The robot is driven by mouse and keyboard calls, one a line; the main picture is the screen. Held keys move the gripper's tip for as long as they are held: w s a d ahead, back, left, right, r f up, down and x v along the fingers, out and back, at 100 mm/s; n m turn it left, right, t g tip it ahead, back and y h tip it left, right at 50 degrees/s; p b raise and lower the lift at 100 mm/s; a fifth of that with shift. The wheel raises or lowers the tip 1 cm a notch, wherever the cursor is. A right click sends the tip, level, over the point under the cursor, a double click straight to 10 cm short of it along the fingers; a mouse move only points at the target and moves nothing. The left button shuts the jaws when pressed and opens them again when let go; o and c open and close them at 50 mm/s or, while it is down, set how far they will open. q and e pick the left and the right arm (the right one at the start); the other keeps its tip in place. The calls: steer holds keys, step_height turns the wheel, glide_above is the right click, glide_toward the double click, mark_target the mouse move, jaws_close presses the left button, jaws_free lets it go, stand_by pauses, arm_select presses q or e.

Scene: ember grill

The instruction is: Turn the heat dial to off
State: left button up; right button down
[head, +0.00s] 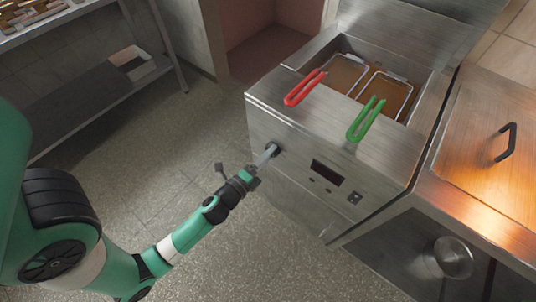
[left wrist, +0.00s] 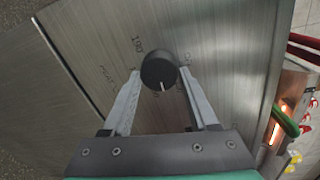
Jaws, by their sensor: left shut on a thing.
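The heat dial (head: 275,149) is a round black knob on the front panel of the steel fryer (head: 285,127). My left gripper (head: 268,153) reaches it from the front left and is shut on it. In the left wrist view the dial (left wrist: 158,68) sits between the two grey fingers of my left gripper (left wrist: 160,76). A white pointer mark on the dial points toward the gripper's base. The marking 190 is printed on the panel above the dial; other printed labels are too faint to read surely. My right gripper is not in view.
Two baskets with a red handle (head: 304,88) and a green handle (head: 366,119) sit in the fryer, handles jutting over the front. A dark display (head: 327,172) is right of the dial. A black-handled steel cover (head: 485,150) is at right. The floor before the fryer is clear.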

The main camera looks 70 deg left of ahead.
arm_select(q)
steer(key=shift+s+a+r+n+t+h+p, duration=0.15)
steer(key=shift+n+p, duration=1.05)
steer(key=shift+n, duration=1.65)
steer(key=shift+w+n+t+h+p, duration=0.2)
steer(key=shift+n+p, duration=0.95)
steer(key=shift+n, duration=1.75)
steer(key=shift+s+a+r+n+t+y+p, duration=0.2)
steer(key=shift+n+p, duration=1)
steer(key=shift+n, duration=1.65)
steer(key=shift+d+f, duration=0.1)
steer(key=shift+f, duration=0.05)
steer(key=o, duration=1.4)
steer(key=shift+c, duration=0.2)
